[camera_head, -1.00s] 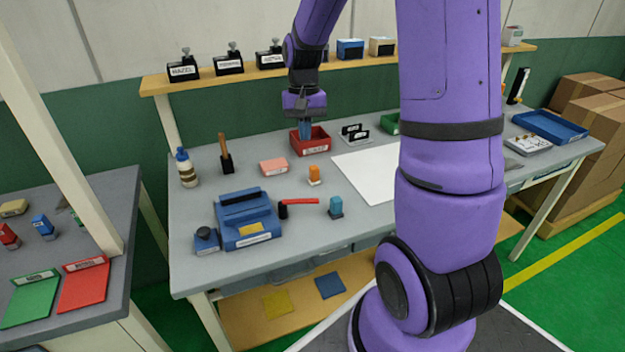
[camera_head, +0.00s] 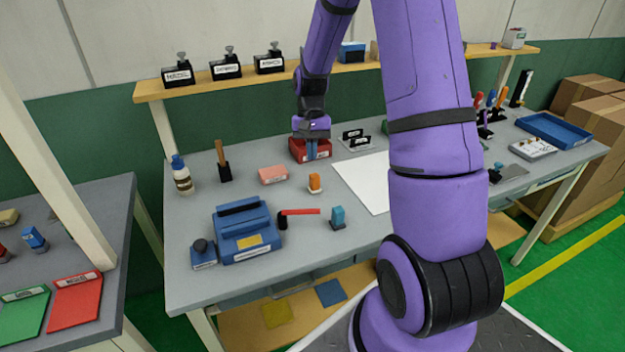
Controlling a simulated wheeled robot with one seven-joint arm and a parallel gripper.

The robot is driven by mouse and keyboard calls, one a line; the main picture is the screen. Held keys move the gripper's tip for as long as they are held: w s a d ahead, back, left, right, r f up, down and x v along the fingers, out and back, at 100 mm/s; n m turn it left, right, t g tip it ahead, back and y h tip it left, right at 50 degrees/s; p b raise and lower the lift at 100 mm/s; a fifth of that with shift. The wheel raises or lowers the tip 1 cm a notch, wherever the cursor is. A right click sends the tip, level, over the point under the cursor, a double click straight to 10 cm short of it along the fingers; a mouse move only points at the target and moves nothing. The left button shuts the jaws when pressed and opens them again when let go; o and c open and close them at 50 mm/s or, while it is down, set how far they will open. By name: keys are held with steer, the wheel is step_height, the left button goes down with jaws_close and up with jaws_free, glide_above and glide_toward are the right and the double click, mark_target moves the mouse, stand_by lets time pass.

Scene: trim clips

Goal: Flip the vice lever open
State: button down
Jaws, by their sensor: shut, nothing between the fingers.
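The blue vice (camera_head: 243,228) sits at the front left of the grey workbench. Its lever (camera_head: 299,212) has a red bar and a black pivot at the vice's right side. The bar lies low, pointing right across the bench. My gripper (camera_head: 311,150) hangs downward behind the lever, by the red bin (camera_head: 299,148) at the back of the bench. The fingers are shut and empty, apart from the lever. The gripper covers part of the bin, and I cannot tell if the fingertips touch it.
A teal-topped block (camera_head: 338,217) stands just right of the lever's end. An orange-topped piece (camera_head: 315,183) stands between lever and gripper, with a pink block (camera_head: 273,174) to its left. A white sheet (camera_head: 364,183) lies to the right. My arm hides part of the bench.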

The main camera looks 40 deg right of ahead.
steer(key=x, duration=0.8)
steer(key=shift+s+a+f, duration=0.1)
steer(key=shift+f, duration=0.3)
steer(key=shift+s+a+f, duration=0.3)
steer(key=shift+s+a, duration=0.15)
steer(key=shift+s, duration=0.15)
steer(key=shift+s+a+f, duration=0.3)
steer(key=shift+s+a, duration=0.1)
steer(key=shift+s, duration=0.25)
steer(key=shift+s+a+f, duration=0.15)
steer(key=shift+s+a, duration=0.2)
steer(key=shift+s, duration=0.1)
